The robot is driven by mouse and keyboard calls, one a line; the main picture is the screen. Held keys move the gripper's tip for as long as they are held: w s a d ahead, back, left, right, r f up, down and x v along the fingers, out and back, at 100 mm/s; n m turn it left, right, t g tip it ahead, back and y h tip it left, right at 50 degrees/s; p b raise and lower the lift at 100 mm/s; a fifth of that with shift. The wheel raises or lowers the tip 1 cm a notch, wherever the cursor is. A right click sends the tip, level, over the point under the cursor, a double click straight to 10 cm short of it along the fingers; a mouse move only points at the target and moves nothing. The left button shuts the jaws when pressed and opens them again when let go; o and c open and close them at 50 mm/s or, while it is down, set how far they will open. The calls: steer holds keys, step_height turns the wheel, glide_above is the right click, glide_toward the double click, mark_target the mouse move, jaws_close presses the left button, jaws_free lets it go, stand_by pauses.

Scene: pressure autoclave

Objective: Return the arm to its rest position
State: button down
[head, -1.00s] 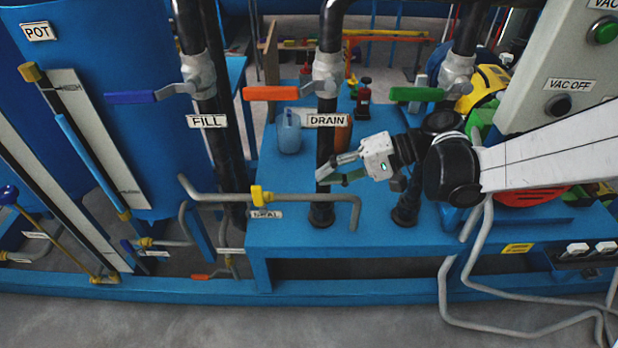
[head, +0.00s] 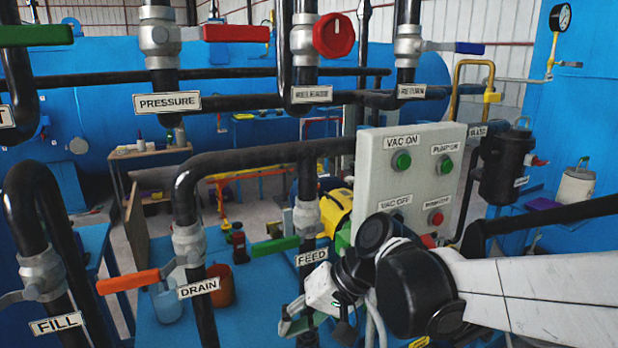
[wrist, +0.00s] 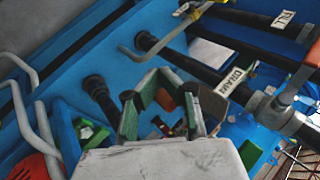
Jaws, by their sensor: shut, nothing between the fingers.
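My gripper (head: 288,324) is at the lower middle of the head view, just left of the lower part of the FEED pipe. In the wrist view my gripper (wrist: 158,73) has its green-padded fingers closed together at the tips, with nothing held. My arm (head: 545,290) comes in from the right, in front of the white control box (head: 405,168). The pipe with the DRAIN label (head: 199,288) stands left of my gripper, apart from it in the head view.
An orange valve handle (head: 129,281) and a green one (head: 275,247) stick out near the gripper. The FILL pipe (head: 37,180) stands at left. A red knob (head: 334,36) and other valves are above.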

steer(key=s+d+r+m+t+h+p, duration=0.1)
steer(key=s+d+r+t+h, duration=0.1)
steer(key=d, duration=0.9)
steer(key=s+d+r+t+h+p, duration=0.1)
steer(key=s+d+t+h, duration=0.3)
steer(key=d, duration=0.8)
steer(key=shift+s+d+r+m+h+p, duration=0.2)
steer(key=shift+s+r+m+h+p, duration=0.2)
steer(key=shift+s+r+h, duration=0.6)
